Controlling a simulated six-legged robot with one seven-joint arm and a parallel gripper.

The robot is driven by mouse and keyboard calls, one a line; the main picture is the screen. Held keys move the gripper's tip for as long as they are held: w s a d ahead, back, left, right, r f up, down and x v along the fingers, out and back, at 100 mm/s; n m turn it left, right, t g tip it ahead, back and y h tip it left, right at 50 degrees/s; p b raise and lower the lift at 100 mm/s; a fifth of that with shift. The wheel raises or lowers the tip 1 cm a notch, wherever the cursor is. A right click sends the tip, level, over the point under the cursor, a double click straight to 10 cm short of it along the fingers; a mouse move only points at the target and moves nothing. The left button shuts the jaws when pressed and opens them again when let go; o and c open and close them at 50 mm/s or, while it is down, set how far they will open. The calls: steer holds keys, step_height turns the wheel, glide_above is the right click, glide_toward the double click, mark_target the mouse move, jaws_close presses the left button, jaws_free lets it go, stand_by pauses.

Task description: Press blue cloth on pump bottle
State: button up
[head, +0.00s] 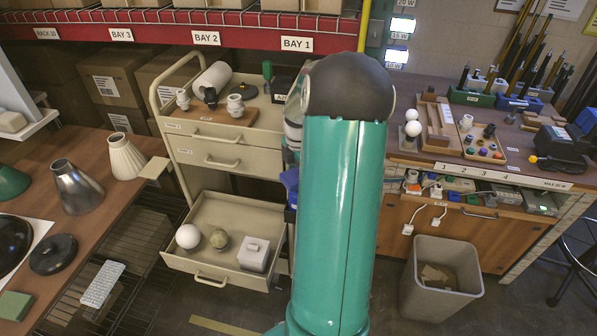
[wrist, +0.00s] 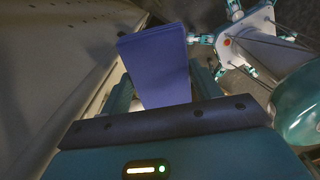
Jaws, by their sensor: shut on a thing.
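The blue cloth (wrist: 158,62) is a flat, folded-looking blue piece between the fingers of my gripper (wrist: 163,88) in the wrist view. My gripper is shut on it, and the cloth sticks out beyond the fingers. In the head view, a bit of the blue cloth (head: 289,184) shows at the left edge of my teal arm, which hides most of the gripper. I cannot pick out the pump bottle for certain. A small upright dark green thing (head: 267,70) stands at the back of the cart top, too small to identify.
The beige cart (head: 228,150) stands left of my arm; its open lower drawer (head: 215,272) holds two balls and a pale box. A lamp-shade table (head: 105,195) is at left. A workbench (head: 480,176) with small parts and a grey bin (head: 440,285) are at right.

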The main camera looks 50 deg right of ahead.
steer(key=shift+f, duration=0.8)
stand_by(1.0)
steer(key=shift+r, duration=3.5)
